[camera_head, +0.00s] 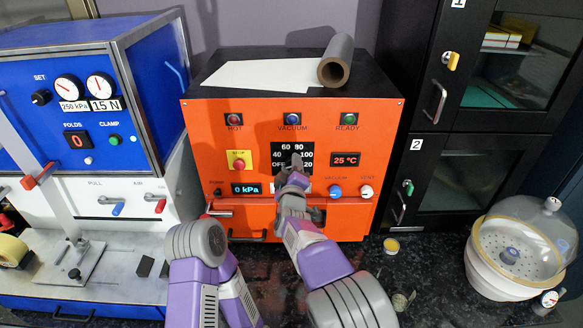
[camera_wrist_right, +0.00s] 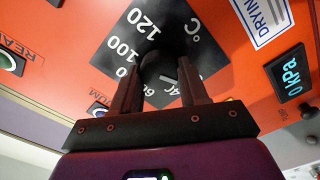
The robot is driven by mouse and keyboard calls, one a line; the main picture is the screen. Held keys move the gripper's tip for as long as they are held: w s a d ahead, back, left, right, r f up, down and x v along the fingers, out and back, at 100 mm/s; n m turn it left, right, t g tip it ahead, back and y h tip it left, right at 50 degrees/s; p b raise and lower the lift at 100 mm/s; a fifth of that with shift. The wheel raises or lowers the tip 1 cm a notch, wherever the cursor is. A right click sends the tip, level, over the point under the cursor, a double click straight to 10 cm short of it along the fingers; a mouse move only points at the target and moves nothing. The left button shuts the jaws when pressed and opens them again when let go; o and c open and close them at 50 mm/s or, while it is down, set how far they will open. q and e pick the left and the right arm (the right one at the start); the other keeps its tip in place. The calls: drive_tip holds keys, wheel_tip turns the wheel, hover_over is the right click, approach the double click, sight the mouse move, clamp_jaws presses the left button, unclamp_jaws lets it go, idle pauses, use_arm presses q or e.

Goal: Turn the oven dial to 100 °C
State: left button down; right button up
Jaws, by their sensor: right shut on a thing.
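The orange oven (camera_head: 365,120) has a black dial plate (camera_head: 280,147) marked OFF, 40, 60, 80, 100 and 120. The round black dial (camera_wrist_right: 158,68) sits on this plate in the right wrist view. My right gripper (camera_head: 296,168) is at the dial and covers most of it in the head view. In the right wrist view, my right gripper's fingers (camera_wrist_right: 160,85) are shut on the dial, one on each side. A short white line shows on the dial, but I cannot tell which number it points to. My left gripper is not in view.
The oven's temperature display (camera_head: 345,159) reads 25 °C and its pressure display (camera_head: 246,189) 0 kPa. A blue machine (camera_head: 140,90) stands at left, a black cabinet (camera_head: 415,140) at right. A glass desiccator (camera_head: 520,245) stands on the dark counter.

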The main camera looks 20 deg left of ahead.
drive_tip(key=shift+m, duration=0.3)
drive_tip(key=shift+w+d+f+m+b, duration=0.1)
drive_tip(key=shift+m+b, duration=2.55)
drive_tip(key=shift+m, duration=3.2)
drive_tip(key=shift+s+d+f+m+b, duration=0.1)
drive_tip(key=shift+m+b, duration=2.55)
drive_tip(key=shift+m, duration=3.25)
drive_tip(key=shift+w+d+f+m+b, duration=0.1)
drive_tip(key=shift+m+b, duration=2.55)
drive_tip(key=shift+m, duration=3.2)
drive_tip(key=shift+r, duration=0.1)
